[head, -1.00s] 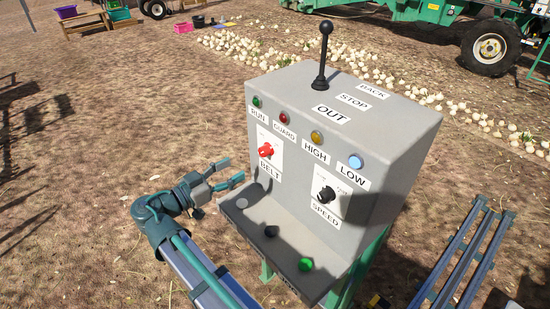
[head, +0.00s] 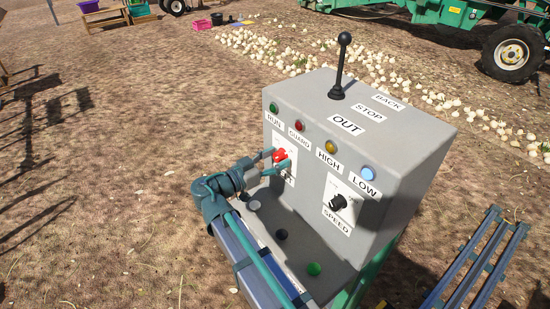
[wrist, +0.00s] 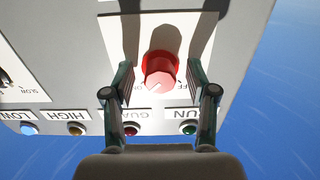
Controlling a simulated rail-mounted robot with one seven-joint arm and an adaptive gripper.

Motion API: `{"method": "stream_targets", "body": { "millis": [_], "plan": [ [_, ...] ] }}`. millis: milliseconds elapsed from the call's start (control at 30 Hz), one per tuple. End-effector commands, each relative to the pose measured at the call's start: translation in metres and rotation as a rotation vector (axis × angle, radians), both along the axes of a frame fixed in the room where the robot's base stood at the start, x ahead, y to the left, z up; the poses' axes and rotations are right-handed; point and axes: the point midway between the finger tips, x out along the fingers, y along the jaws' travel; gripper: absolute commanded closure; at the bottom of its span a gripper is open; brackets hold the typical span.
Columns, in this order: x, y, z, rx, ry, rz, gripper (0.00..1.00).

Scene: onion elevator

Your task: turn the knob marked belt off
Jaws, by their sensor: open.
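The red belt knob (head: 279,155) sits on a white plate on the front of the grey control box (head: 410,137). In the wrist view the red knob (wrist: 158,70) stands between my two fingers, with a gap visible on each side. My gripper (head: 274,160) is open and its fingers reach to the plate around the knob. In the wrist view my gripper (wrist: 159,82) partly shades the plate. A white pointer line shows on the knob's face. The plate's marks are partly hidden, with letters like "FF" at the right. The BELT label is mostly covered in the head view.
A black speed knob (head: 338,202) is to the right on the same face. A black lever (head: 341,65) stands on top. Lamps line the upper front. A lower ledge (head: 290,262) carries several round buttons, including a green one (head: 314,269).

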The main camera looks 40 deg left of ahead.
Motion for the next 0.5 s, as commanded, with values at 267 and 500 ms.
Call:
{"method": "stream_targets", "body": {
  "millis": [267, 500],
  "plan": [
    [-0.0002, 0.0001, -0.0001, 0.000, 0.000, 0.000, 0.64],
    [-0.0003, 0.0001, 0.0000, 0.000, 0.000, 0.000, 1.00]
  ]
}}
